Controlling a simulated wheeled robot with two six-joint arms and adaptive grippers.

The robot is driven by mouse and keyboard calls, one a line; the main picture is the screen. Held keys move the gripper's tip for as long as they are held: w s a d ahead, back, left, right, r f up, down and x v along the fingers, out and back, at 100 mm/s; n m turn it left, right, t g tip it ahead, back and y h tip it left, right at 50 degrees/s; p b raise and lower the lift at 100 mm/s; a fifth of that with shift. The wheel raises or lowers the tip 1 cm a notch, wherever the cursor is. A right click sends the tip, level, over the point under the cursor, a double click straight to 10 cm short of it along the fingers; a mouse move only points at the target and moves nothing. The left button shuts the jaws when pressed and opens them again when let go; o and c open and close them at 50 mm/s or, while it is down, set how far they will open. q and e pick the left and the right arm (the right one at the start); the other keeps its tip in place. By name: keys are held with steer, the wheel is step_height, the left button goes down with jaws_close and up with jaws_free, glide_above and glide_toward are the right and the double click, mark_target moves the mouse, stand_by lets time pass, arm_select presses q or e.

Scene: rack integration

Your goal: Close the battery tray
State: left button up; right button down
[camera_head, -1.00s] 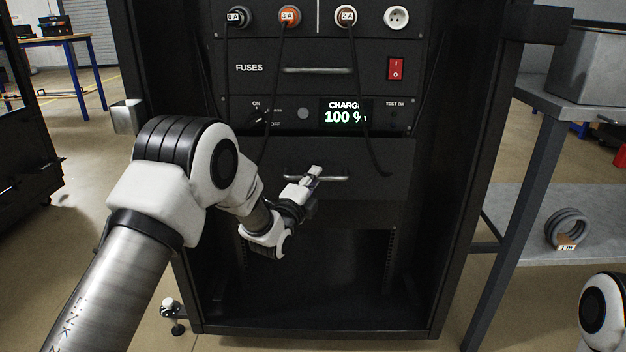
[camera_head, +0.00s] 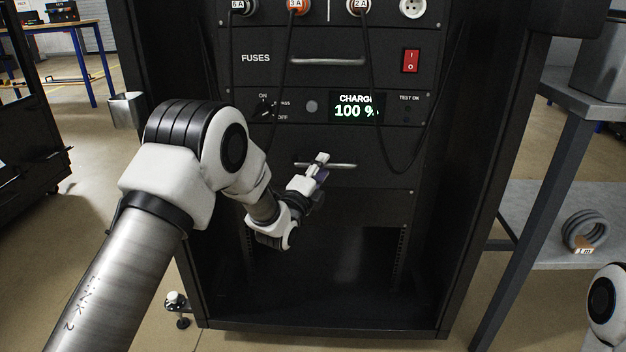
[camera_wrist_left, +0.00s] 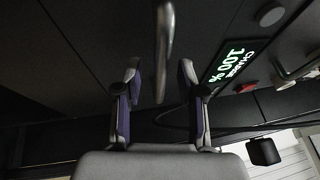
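The battery tray (camera_head: 380,175) is a black drawer front below the charge panel in the rack. It looks about level with the panels above. Its metal handle (camera_head: 345,165) runs horizontally, and it also shows in the left wrist view (camera_wrist_left: 164,45). My right gripper is out of view; only a part of my right arm shows at the lower right.
The charge panel (camera_head: 312,107) above reads 100 %, with a knob and hanging black cables. A fuse panel (camera_head: 375,72) with a red switch is higher. The rack bay below the tray is open. A grey shelf (camera_head: 530,215) with a coil stands right.

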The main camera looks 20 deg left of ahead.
arm_select(q)
steer(key=v, duration=1.1)
